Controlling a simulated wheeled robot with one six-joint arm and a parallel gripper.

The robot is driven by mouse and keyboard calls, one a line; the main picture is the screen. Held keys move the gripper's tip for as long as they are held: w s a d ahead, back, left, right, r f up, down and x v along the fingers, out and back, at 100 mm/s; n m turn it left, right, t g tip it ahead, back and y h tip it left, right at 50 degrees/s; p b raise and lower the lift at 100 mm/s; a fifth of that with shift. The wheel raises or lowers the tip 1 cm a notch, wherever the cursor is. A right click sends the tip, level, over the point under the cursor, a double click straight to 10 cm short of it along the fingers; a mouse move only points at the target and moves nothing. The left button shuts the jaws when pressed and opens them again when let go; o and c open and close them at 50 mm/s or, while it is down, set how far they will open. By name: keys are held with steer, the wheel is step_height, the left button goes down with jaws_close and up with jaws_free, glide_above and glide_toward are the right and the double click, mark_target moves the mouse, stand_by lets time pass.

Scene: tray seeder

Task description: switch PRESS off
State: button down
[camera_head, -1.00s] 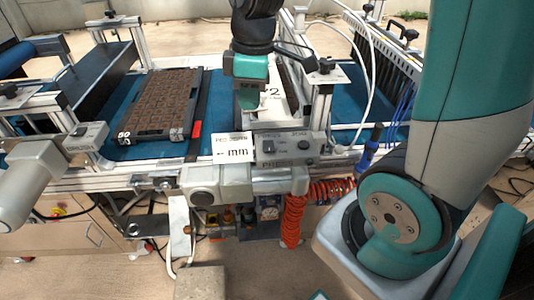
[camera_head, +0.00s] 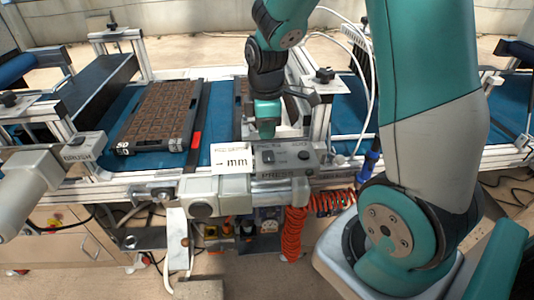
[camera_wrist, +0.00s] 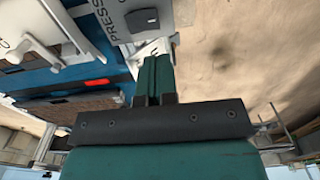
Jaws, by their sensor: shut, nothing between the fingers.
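The PRESS control box (camera_head: 284,158) is a grey housing on the front rail of the conveyor. It has a dark rocker switch (camera_head: 268,157) on its left and a round knob (camera_head: 304,157) on its right. In the wrist view the PRESS lettering (camera_wrist: 117,22) and the dark switch (camera_wrist: 142,20) show near the top. Which way the switch is tipped cannot be made out. My gripper (camera_head: 267,133) is shut and empty, just behind the box's upper edge. In the wrist view its teal fingers (camera_wrist: 154,62) lie together, apart from the switch in the picture.
A white sign marked mm (camera_head: 231,158) stands left of the box. A brown seed tray (camera_head: 150,150) lies on the blue belt. A post with a black knob (camera_head: 324,75) and white hoses stand at the right. A BRUSH box (camera_head: 85,146) is at the left.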

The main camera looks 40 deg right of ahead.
mark_target(267, 162)
step_height(267, 162, down, 8)
steer(key=shift+r+p, duration=0.1)
steer(key=shift+p, duration=0.2)
steer(key=shift+s+f, duration=0.1)
steer(key=shift+f, duration=0.2)
steer(key=shift+a, duration=0.1)
steer(key=shift+r+p, duration=0.6)
steer(key=shift+r, duration=0.2)
steer(key=shift+r+p, duration=0.45)
steer(key=shift+r, duration=0.05)
step_height(267, 162, up, 13)
steer(key=s+a+p, duration=0.1)
steer(key=s, duration=0.1)
steer(key=shift+s+a+f+p, duration=0.15)
steer(key=shift+s+a+p, duration=0.05)
steer(key=shift+a+p, duration=0.1)
